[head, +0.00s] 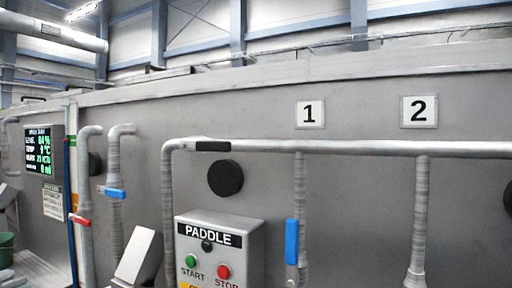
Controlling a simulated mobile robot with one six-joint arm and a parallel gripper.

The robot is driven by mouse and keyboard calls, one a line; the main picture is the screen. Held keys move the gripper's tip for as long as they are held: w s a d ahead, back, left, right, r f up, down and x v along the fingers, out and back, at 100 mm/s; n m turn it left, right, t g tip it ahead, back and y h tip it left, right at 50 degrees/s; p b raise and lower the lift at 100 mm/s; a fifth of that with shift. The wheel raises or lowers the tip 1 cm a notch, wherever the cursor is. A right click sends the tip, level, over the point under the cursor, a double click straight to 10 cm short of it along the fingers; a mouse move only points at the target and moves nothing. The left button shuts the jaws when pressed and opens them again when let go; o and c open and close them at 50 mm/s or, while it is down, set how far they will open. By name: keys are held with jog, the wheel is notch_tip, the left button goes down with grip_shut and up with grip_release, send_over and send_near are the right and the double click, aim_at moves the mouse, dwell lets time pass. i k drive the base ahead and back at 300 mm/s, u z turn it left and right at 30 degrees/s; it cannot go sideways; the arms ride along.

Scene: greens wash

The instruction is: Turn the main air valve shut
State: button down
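A grey air pipe (370,147) runs level along the tank wall, with an elbow at its left end. A black lever handle (213,146) sits on this pipe near the elbow and lies in line with it. No label names it as the main air valve. A blue lever handle (291,240) stands upright, along the branch pipe (300,190) below sign 1 (310,114). The branch below sign 2 (419,111) shows no handle in view. My gripper is not in view.
The grey PADDLE box (217,254) with start and stop buttons stands below the black handle. Further left are pipes with a blue handle (114,192) and a red handle (80,219), and a lit display (39,150). A pale slanted panel (137,256) stands left of the box.

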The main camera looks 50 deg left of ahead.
aim_at(198, 146)
jog(key=u, duration=2.45)
jog(key=k, duration=0.75)
jog(key=z, duration=0.05)
jog(key=i, duration=0.75)
jog(key=k, duration=0.55)
jog(key=u, duration=0.6)
jog(key=i, duration=0.65)
jog(key=u, duration=0.25)
